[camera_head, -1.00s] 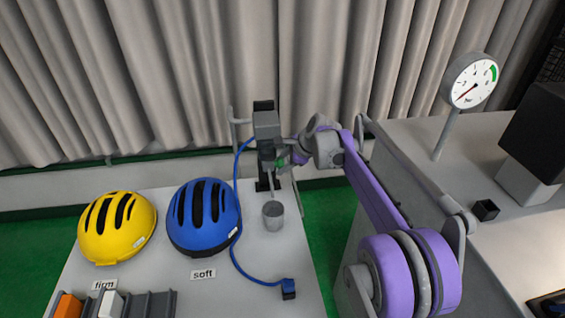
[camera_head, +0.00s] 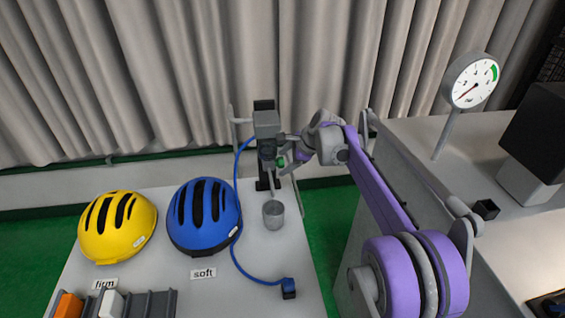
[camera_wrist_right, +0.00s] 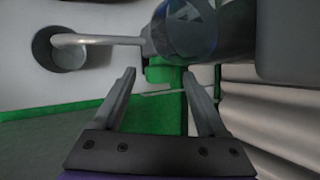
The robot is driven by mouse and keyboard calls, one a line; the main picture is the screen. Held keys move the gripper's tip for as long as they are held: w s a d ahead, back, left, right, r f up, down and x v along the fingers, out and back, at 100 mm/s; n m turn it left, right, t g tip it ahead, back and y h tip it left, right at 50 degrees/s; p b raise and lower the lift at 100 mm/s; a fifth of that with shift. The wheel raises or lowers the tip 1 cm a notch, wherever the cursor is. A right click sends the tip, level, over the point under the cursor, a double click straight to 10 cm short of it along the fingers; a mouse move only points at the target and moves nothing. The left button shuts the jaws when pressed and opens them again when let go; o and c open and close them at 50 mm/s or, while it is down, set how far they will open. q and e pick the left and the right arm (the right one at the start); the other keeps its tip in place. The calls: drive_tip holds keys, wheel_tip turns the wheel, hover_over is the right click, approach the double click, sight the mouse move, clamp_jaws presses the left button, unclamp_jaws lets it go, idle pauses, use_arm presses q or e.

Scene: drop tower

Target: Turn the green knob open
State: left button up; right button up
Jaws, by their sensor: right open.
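In the right wrist view the jaws (camera_wrist_right: 158,73) are apart, and the green knob (camera_wrist_right: 165,74) shows between and just beyond the fingertips, under a dark, rounded body. I cannot tell whether a finger touches the knob. My left gripper is not in view.
A blue helmet (camera_head: 203,216) and a yellow helmet (camera_head: 117,227) lie on the white table left of the cup. A blue hose (camera_head: 237,240) runs down to a small blue block. A dial gauge (camera_head: 470,82) stands on the right counter, near a small black cube (camera_head: 486,209).

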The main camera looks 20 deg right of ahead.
drive_tip(key=v, duration=0.9)
drive_tip(key=shift+s+r, duration=0.1)
drive_tip(key=shift+s, duration=0.05)
drive_tip(key=s+a+f+n+h+p, duration=0.1)
drive_tip(key=s+a+f+n+p, duration=0.1)
drive_tip(key=s+n, duration=0.5)
drive_tip(key=s+a+f+n+h+p, duration=0.1)
drive_tip(key=s+a+f+n, duration=0.4)
drive_tip(key=s, duration=0.9)
drive_tip(key=s+a+f+n+g+h+p, duration=0.1)
drive_tip(key=s+a+f+n+p, duration=0.2)
drive_tip(key=s+a+n, duration=0.4)
drive_tip(key=s+f+n, duration=0.1)
drive_tip(key=s+n, duration=0.1)
drive_tip(key=s, duration=0.2)
drive_tip(key=shift+f, duration=0.15)
